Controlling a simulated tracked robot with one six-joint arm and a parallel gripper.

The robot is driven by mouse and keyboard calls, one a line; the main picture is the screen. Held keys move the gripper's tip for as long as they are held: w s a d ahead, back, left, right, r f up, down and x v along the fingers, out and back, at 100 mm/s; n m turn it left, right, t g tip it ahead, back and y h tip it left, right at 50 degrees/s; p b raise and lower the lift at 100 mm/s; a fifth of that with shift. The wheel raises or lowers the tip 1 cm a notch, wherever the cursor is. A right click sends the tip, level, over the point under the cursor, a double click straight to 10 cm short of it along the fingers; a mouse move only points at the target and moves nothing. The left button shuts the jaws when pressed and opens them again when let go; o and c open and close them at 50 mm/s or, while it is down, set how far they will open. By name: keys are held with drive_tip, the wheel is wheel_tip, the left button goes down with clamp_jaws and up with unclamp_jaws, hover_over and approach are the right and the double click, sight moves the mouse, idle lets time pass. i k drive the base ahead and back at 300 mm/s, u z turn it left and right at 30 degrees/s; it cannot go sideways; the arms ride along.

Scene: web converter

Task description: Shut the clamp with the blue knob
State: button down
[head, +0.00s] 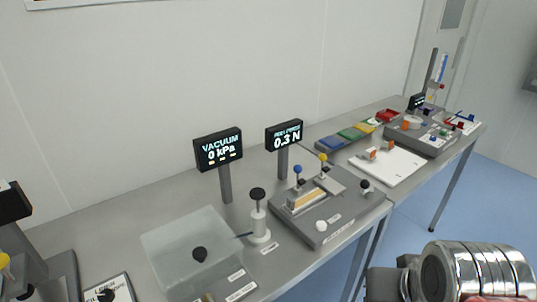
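The blue knob (298,170) tops a short lever on a grey fixture plate (335,212), left of a similar lever with a yellow knob (323,158). The blue-knobbed lever looks upright. Whether its clamp touches anything is too small to tell. A tan and pale block (306,200) lies on the plate just in front of the levers. A silver and dark part of my arm shows at the lower right, well away from the fixture. My gripper's fingers are not in view.
A display (285,136) reading 0.3 N stands behind the fixture. A black-knobbed white post (258,218), a translucent box (197,245) and a vacuum display (218,148) reading 0 kPa stand to the left. Coloured trays (352,134) and a white board (388,163) lie farther right.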

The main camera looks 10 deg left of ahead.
sight(297, 169)
drive_tip(key=u, duration=0.4)
drive_tip(key=i, duration=0.5)
drive_tip(key=u, duration=0.65)
drive_tip(key=i, duration=0.5)
drive_tip(key=u, duration=0.35)
